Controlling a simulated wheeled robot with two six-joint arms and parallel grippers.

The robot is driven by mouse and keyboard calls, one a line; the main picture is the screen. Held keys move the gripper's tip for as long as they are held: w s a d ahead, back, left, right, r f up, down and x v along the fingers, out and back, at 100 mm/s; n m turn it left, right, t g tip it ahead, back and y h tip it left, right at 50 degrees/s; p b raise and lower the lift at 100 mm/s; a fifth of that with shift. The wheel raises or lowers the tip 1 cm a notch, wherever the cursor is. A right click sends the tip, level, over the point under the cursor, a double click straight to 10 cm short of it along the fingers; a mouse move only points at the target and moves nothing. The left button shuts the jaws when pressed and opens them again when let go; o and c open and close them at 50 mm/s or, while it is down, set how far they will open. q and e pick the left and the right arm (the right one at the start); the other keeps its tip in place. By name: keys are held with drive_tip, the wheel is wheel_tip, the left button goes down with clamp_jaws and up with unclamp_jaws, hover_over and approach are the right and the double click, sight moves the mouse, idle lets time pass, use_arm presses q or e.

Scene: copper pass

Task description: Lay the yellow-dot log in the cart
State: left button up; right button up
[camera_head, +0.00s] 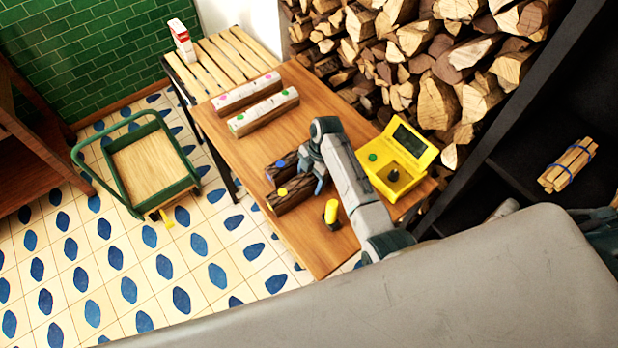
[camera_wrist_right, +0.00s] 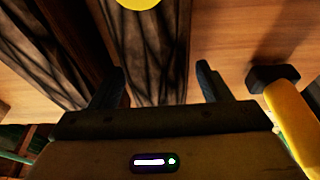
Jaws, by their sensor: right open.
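The yellow-dot log (camera_head: 296,193) is dark-barked and lies on the wooden table beside the similar blue-dot log (camera_head: 276,174). In the right wrist view the dark yellow-dot log (camera_wrist_right: 155,50) runs up between my two fingers, with its yellow dot at the top edge. My right gripper (camera_head: 318,182) is open over this log; it also shows in the right wrist view (camera_wrist_right: 160,84). I cannot tell whether the fingers touch the bark. The cart (camera_head: 188,183) has a green frame and an empty wooden bed, on the floor left of the table. My left gripper is not in view.
Two pale logs, pink-dot (camera_head: 245,93) and green-dot (camera_head: 263,112), lie toward the table's far end. A yellow device (camera_head: 380,172) and a yellow-handled tool (camera_head: 331,211) stand near my right arm. A slatted bench (camera_head: 222,63) adjoins the table. Stacked firewood (camera_head: 440,105) stands behind.

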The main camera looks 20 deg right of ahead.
drive_tip(key=shift+w+a+f, duration=0.1)
drive_tip(key=shift+w+f, duration=0.05)
drive_tip(key=shift+f, duration=0.15)
drive_tip(key=shift+f, duration=0.2)
idle(0.4)
drive_tip(key=c, duration=1.2)
drive_tip(key=shift+c, duration=0.5)
drive_tip(key=shift+r, duration=0.1)
